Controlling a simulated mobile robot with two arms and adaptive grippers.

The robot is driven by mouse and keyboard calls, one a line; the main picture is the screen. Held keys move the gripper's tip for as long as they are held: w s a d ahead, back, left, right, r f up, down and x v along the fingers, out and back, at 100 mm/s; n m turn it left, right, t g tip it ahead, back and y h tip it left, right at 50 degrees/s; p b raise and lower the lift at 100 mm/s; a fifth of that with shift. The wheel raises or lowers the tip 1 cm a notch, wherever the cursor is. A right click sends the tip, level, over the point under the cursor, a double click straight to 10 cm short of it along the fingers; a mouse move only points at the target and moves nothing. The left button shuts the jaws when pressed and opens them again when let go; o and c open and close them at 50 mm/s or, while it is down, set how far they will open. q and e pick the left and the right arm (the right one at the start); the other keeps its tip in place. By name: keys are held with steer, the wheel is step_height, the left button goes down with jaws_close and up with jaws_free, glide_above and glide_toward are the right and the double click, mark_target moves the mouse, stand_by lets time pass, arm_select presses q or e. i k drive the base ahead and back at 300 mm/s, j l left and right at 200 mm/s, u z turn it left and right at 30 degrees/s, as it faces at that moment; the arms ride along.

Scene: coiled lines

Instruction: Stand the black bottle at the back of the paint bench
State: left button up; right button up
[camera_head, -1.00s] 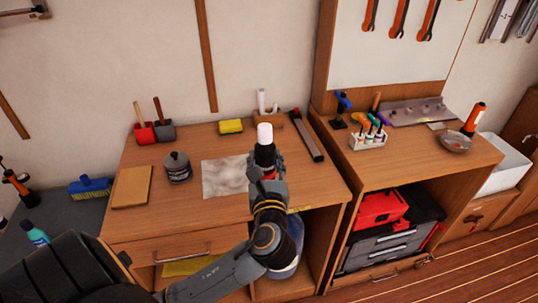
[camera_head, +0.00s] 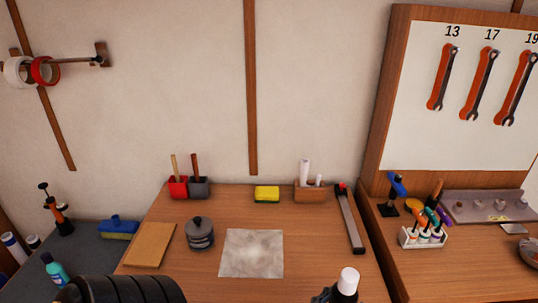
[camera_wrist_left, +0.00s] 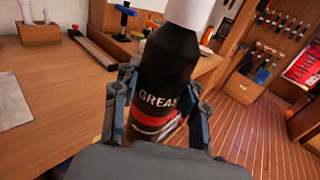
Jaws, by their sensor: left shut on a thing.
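The black bottle (camera_wrist_left: 163,70) has a white cap, a red band and lettering that reads "GREAS". My left gripper (camera_wrist_left: 157,110) is shut around its lower part in the left wrist view. In the head view only the bottle's white cap and black shoulder (camera_head: 346,285) show at the bottom edge, right of centre; the gripper is mostly cut off there. The bottle is upright or nearly so, by the front right of the paint bench (camera_head: 310,240). Whether its base touches anything is hidden. My right gripper is not in view.
Along the bench's back stand red and grey brush pots (camera_head: 188,187), a yellow sponge (camera_head: 267,194) and a wooden holder (camera_head: 311,192). A grey tin (camera_head: 200,233), a board (camera_head: 150,245), a grey sheet (camera_head: 252,254) and a long dark tool (camera_head: 350,220) lie forward. Bare wood shows between them.

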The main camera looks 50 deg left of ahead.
mark_target(231, 196)
steer(key=i+u, duration=0.95)
steer(key=k+u, duration=0.1)
steer(key=u, duration=0.5)
